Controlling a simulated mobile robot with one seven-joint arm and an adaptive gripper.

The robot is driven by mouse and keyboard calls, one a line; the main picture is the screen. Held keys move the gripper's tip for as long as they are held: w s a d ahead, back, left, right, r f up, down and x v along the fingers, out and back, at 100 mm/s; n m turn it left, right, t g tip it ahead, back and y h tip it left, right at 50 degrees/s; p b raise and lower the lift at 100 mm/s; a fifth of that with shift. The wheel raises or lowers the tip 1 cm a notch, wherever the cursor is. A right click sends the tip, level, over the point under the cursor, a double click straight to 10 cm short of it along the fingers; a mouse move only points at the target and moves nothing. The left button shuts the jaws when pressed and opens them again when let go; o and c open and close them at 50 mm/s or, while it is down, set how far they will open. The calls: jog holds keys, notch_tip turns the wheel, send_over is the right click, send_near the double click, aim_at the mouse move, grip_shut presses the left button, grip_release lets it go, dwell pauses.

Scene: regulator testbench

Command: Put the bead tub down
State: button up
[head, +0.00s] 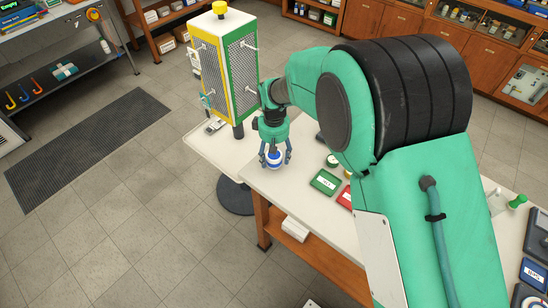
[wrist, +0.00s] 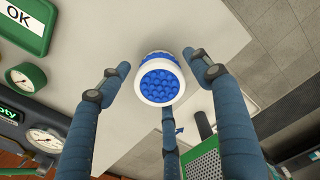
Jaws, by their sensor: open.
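The bead tub (head: 274,159) is a small white tub with a blue band, at the far left corner of the white bench top (head: 290,190). In the wrist view the tub (wrist: 160,80) shows blue beads at its open end. My gripper (head: 275,152) is directly above and around it. The gripper's fingers (wrist: 158,75) are spread, with visible gaps between the tub and the left and right fingers. The tub appears to rest on the bench top, but its underside is hidden.
A green OK tray (head: 325,182) and a red tray (head: 345,198) lie to the right on the bench. A green-rimmed gauge (head: 332,160) is behind them. A yellow and green mesh tower (head: 222,65) stands behind left. Bare bench top surrounds the tub; the bench edge is close.

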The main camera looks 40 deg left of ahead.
notch_tip(320, 180, up, 10)
jog(key=shift+r+p, duration=0.2)
jog(key=shift+p, duration=0.8)
dwell(0.4)
jog(key=w+d+r+m+t, duration=0.1)
jog(key=w+d+r+m, duration=0.1)
jog(key=d+r, duration=0.75)
jog(key=w+d+r+m+y, duration=0.1)
jog(key=w+d+r+m, duration=0.15)
jog(key=d+r, duration=0.7)
jog(key=w+d+r+m+t, duration=0.1)
jog(key=d+r+m, duration=0.25)
jog(key=d, duration=1.15)
jog(key=s+d+r+m+t, duration=0.1)
jog(key=s+d+r+m, duration=0.2)
jog(key=d, duration=0.6)
jog(key=s+d+r+m+t, duration=0.1)
jog(key=s+d+r, duration=0.1)
jog(key=s+d, duration=0.5)
jog(key=s+d+f+m+t+h, duration=0.1)
jog(key=s+d+m, duration=0.3)
jog(key=s+d, duration=0.5)
jog(key=d, duration=0.3)
jog(key=shift+s+t, duration=0.3)
jog(key=shift+s, duration=0.1)
